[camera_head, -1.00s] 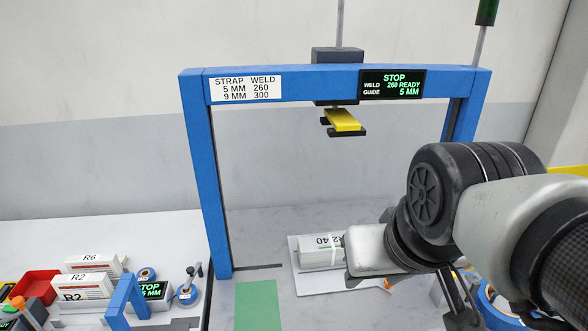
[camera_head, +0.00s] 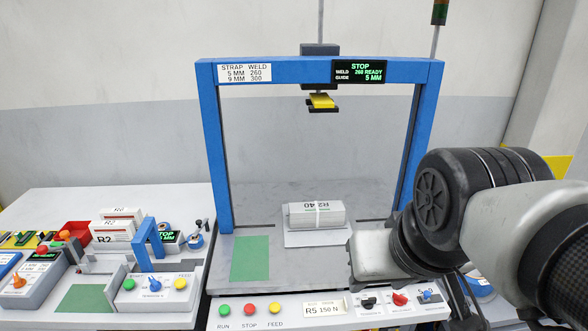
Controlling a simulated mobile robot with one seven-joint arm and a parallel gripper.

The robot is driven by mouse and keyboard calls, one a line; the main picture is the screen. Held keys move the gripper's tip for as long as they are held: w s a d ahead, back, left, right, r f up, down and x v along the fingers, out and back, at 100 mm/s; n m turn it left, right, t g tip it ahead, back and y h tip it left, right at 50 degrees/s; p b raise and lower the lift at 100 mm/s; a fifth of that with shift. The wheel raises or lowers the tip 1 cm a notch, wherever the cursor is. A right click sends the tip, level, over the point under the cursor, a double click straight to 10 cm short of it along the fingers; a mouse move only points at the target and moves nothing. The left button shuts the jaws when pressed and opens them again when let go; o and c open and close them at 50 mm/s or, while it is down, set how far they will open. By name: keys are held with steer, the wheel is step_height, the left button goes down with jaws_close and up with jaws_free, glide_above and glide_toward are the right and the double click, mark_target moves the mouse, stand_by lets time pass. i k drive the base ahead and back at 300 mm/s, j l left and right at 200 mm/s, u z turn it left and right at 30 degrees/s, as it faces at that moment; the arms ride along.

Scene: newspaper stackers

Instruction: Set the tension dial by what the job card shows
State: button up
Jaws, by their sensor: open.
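The job card (camera_head: 323,308) on the front panel of the big strapping frame reads R5 150 N. Right of it on the panel are a black knob (camera_head: 369,303), a red knob (camera_head: 400,299) and a blue knob (camera_head: 427,295). Their small labels are too small to read, so I cannot tell which is the tension dial. My gripper (camera_head: 368,262) is above and behind these knobs, right of the bundle, and touches none of them. Its hand is in view, open and empty; its fingertips are hard to make out.
A wrapped bundle (camera_head: 318,215) marked R2 40 lies on a plate under the blue frame (camera_head: 212,150). Its display (camera_head: 359,72) reads STOP, weld 260 ready, guide 5 MM. A smaller strapper (camera_head: 152,283) with its own knobs and stacked bundles (camera_head: 112,235) stands left.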

mark_target(368, 303)
steer(key=k+l, duration=0.15)
steer(key=k, duration=0.2)
steer(key=l+z, duration=0.15)
steer(key=k+l+u, duration=0.2)
steer(key=l, duration=0.15)
steer(key=k, duration=0.3)
